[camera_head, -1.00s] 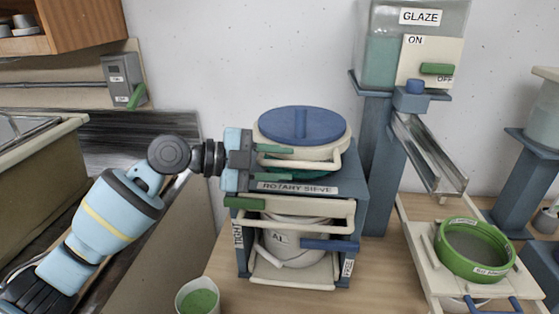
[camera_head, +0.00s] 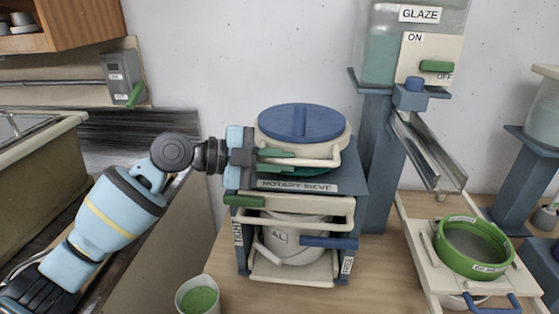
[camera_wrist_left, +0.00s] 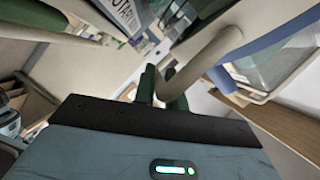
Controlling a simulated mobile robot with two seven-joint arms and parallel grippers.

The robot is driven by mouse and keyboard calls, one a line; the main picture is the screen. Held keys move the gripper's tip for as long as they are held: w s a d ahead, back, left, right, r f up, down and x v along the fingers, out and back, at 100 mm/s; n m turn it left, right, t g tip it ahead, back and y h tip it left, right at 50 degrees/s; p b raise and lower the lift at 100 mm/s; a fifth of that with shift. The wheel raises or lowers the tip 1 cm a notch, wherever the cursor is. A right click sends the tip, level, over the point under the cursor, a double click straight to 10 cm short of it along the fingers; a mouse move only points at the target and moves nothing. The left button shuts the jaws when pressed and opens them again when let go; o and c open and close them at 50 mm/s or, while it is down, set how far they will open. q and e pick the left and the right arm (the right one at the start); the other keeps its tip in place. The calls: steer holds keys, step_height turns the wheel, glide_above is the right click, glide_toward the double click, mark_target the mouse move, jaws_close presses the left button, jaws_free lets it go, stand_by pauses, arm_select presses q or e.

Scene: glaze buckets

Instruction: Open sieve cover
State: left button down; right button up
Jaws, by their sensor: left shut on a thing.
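The sieve cover (camera_head: 270,138) is a round cream lid with a blue top, lying on the rotary sieve (camera_head: 350,190). A cream bar handle (camera_head: 330,162) runs along its front. My left gripper (camera_head: 282,159) comes in from the left, with its green fingers shut on the left part of this handle. In the left wrist view the cream handle (camera_wrist_left: 205,58) passes at the dark green fingers (camera_wrist_left: 160,88); the exact contact is partly hidden. A little green shows under the cover's rim. My right gripper is not in view.
A white bucket (camera_head: 290,246) stands inside the sieve frame. A cup of green glaze (camera_head: 198,298) stands at the front left. The glaze tower (camera_head: 378,180) and metal chute (camera_head: 430,155) are close on the right, and a green ring sieve (camera_head: 473,248) lies beyond.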

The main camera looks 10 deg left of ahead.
arm_select(q)
steer(key=w+r, duration=0.2)
steer(key=r, duration=0.5)
steer(key=w+r, duration=0.2)
steer(key=r, duration=0.6)
steer(key=shift+w+r, duration=0.25)
steer(key=shift+w, duration=0.05)
